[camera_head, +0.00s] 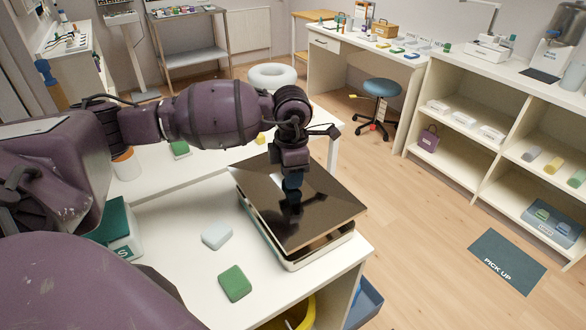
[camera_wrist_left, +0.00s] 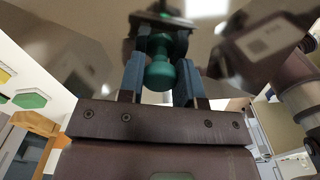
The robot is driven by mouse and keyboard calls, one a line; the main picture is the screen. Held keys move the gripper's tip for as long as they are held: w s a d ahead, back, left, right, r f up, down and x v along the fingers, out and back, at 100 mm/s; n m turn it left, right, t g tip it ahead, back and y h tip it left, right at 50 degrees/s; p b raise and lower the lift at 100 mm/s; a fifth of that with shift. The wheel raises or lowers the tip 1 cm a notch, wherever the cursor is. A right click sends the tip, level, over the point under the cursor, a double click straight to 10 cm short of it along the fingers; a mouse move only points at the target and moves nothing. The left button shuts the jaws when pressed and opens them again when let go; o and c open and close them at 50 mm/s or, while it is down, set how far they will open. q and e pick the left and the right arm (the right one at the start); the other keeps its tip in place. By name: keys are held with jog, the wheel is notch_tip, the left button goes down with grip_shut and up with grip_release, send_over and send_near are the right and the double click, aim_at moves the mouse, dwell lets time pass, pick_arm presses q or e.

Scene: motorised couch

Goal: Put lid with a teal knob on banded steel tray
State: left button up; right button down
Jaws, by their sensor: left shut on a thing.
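The lid (camera_head: 265,187) is a flat, dark, shiny square plate. Its teal knob (camera_wrist_left: 159,72) shows in the left wrist view between the two fingers. My left gripper (camera_head: 292,200) is shut on the knob from above. The banded steel tray (camera_head: 320,252) is on the white table, right under the lid. The lid looks slightly turned and tilted against the tray, and a gap shows along the front edge. Whether the lid touches the tray at the back cannot be told. My right gripper is not in view.
A pale grey block (camera_head: 217,235) and a green block (camera_head: 235,283) lie on the table left of the tray. A green-and-white box (camera_head: 120,232) stands further left. A yellow bin (camera_head: 297,316) is below the table's front edge. Open floor lies to the right.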

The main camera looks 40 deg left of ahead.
aim_at(291, 191)
pick_arm(q)
notch_tip(291, 191, down, 2)
jog(key=shift+f+b, duration=0.2)
jog(key=shift+b, duration=0.3)
jog(key=shift+f+b, duration=0.4)
jog(key=shift+f, duration=0.55)
jog(key=shift+f, duration=0.4)
dwell(0.8)
jog(key=o, duration=1.1)
jog(key=shift+o, duration=0.2)
